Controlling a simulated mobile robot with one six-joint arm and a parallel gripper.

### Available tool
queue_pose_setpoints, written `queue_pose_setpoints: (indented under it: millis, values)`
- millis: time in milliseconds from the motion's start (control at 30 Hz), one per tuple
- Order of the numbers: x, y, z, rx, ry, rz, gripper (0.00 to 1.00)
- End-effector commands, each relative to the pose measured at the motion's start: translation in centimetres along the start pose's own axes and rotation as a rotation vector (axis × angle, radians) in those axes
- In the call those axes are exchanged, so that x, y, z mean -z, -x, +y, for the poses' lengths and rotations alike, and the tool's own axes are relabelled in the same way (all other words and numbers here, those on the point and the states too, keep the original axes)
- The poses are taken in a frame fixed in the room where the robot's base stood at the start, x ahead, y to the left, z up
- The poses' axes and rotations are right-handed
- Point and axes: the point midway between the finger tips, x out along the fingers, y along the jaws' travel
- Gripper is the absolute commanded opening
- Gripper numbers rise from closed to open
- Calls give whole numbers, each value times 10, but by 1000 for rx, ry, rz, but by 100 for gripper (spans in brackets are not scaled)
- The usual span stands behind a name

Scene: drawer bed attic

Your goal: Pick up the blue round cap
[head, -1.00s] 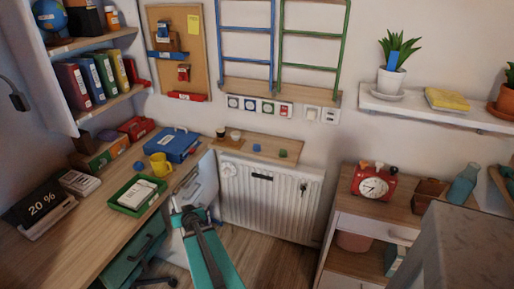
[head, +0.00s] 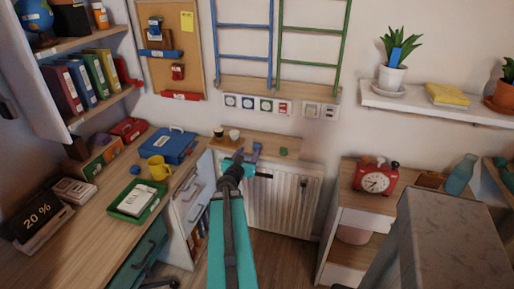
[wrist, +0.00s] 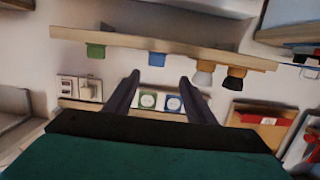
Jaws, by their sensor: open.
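The blue round cap (wrist: 157,59) is on the narrow wooden shelf above the radiator. The wrist view is upside down, so the cap seems to hang under the shelf. It lies between a green item (wrist: 95,50) and a white cup (wrist: 203,74). My gripper (wrist: 160,80) is open and empty. In the wrist view its two fingers stand apart, with the cap just beyond the tips and about midway between them. In the head view my gripper (head: 248,153) is at the shelf, and its fingers cover most or all of the cap.
The wooden shelf (head: 268,144) also bears a dark cup (head: 218,133) and the green item. The radiator (head: 285,205) is below it. Another small blue round thing (head: 135,169) lies on the desk at left. A red clock (head: 376,177) stands on the cabinet at right.

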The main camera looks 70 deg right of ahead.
Motion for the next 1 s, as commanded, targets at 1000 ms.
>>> queue_pose_setpoints:
  millis: [1000]
  values:
    - [0, -68, 13, -16, -2, 0, 50]
